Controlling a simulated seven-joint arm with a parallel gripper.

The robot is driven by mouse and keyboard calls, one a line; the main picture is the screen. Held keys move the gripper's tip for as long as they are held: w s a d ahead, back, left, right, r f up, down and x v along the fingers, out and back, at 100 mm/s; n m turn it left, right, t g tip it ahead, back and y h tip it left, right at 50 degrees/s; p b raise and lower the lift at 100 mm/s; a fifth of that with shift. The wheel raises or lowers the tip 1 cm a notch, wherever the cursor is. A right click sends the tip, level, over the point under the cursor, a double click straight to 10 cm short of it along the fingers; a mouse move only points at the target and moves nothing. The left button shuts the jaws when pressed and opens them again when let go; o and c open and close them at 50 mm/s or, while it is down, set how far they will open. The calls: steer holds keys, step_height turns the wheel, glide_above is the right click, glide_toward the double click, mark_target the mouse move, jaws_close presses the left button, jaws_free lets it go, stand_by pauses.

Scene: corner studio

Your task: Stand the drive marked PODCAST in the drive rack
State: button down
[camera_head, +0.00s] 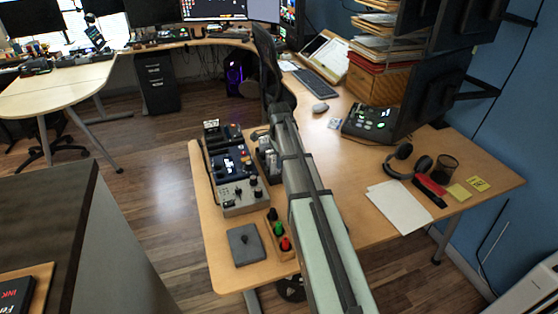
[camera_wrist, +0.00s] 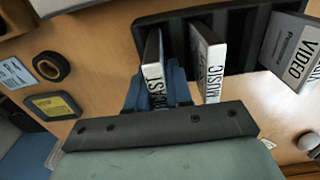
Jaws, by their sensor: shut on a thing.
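In the wrist view, my gripper (camera_wrist: 155,92) has its blue fingers shut on a drive (camera_wrist: 154,72) with a white label edge. The label's visible letters end in "CAST", and its start is partly hidden. The dark slotted drive rack (camera_wrist: 232,22) lies at the top of the wrist view. The held drive's far end is at the rack's left end; I cannot tell whether it is inside a slot. The MUSIC drive (camera_wrist: 207,60) stands in the rack just right of it. The VIDEO drive (camera_wrist: 292,50) is at the far right. My arm hides the gripper in the head view.
In the wrist view, a black ring (camera_wrist: 50,66) and a small yellow-faced box (camera_wrist: 53,106) lie left. White paper (camera_head: 400,207) and headphones (camera_head: 405,162) lie right.

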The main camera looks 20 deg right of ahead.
steer(key=shift+f, duration=0.65)
steer(key=c, duration=0.9)
jaws_free()
steer(key=shift+c, duration=0.2)
steer(key=shift+r, duration=0.2)
steer(key=shift+r, duration=2.8)
steer(key=shift+r, duration=2.5)
steer(key=shift+d, duration=0.15)
